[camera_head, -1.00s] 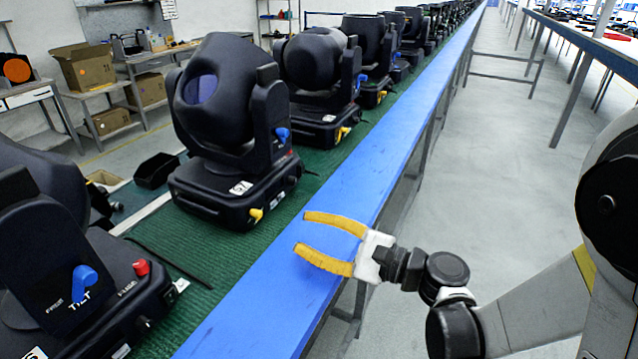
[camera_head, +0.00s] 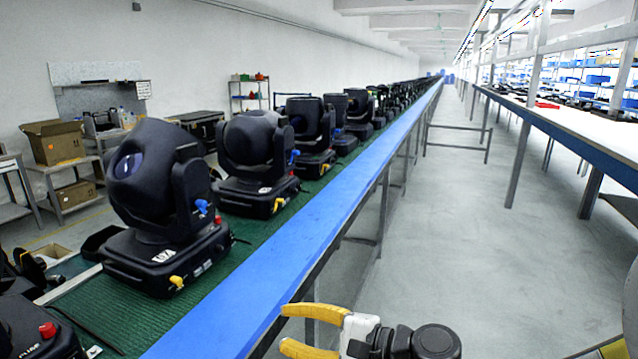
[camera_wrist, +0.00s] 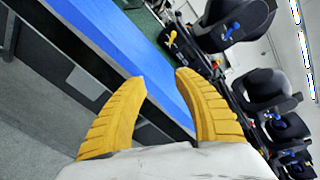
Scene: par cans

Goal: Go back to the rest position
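My gripper (camera_head: 296,330) shows at the bottom of the head view, with yellow fingers and a white palm. The fingers are apart with nothing between them. It is beside the near edge of the blue-edged bench (camera_head: 262,268). In the wrist view my gripper (camera_wrist: 160,85) is open, with the blue strip (camera_wrist: 130,40) beyond its fingertips. A black par can (camera_head: 150,190) with a blue knob, a red button and a yellow knob stands upright on the green mat (camera_head: 130,315). My gripper is apart from it.
More par cans (camera_head: 255,155) stand in a long row on the bench. Another is cut off at the lower left (camera_head: 35,335). A cardboard box (camera_head: 55,142) sits on a side table. The grey aisle (camera_head: 440,220) on the right is clear, bounded by a long table (camera_head: 560,125).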

